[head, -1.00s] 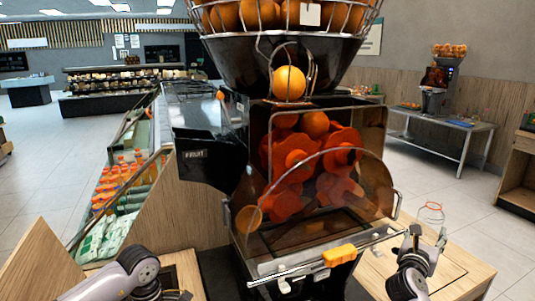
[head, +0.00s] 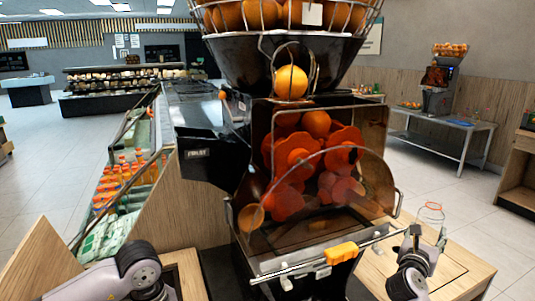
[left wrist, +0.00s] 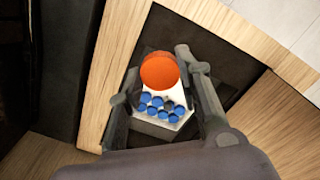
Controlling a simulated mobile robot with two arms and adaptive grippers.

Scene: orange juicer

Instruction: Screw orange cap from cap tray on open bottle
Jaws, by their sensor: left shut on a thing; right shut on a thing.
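My left gripper (left wrist: 158,80) is shut on an orange cap (left wrist: 158,72) in the left wrist view. The cap is a round orange disc between the fingertips. Below it is the white cap tray (left wrist: 152,128) with several blue caps. In the head view, my left arm enters at the bottom left; the cap is not visible there. My right gripper (head: 425,241) is shut on a clear bottle (head: 432,222) at the right. The bottle is upright, with an orange-red ring around its open top.
The orange juicer (head: 310,190) stands between my arms, with an orange handle (head: 341,253) on its front bar. A wooden counter (head: 456,276) lies under the right gripper. Wooden edges (left wrist: 262,42) border the dark recess around the cap tray.

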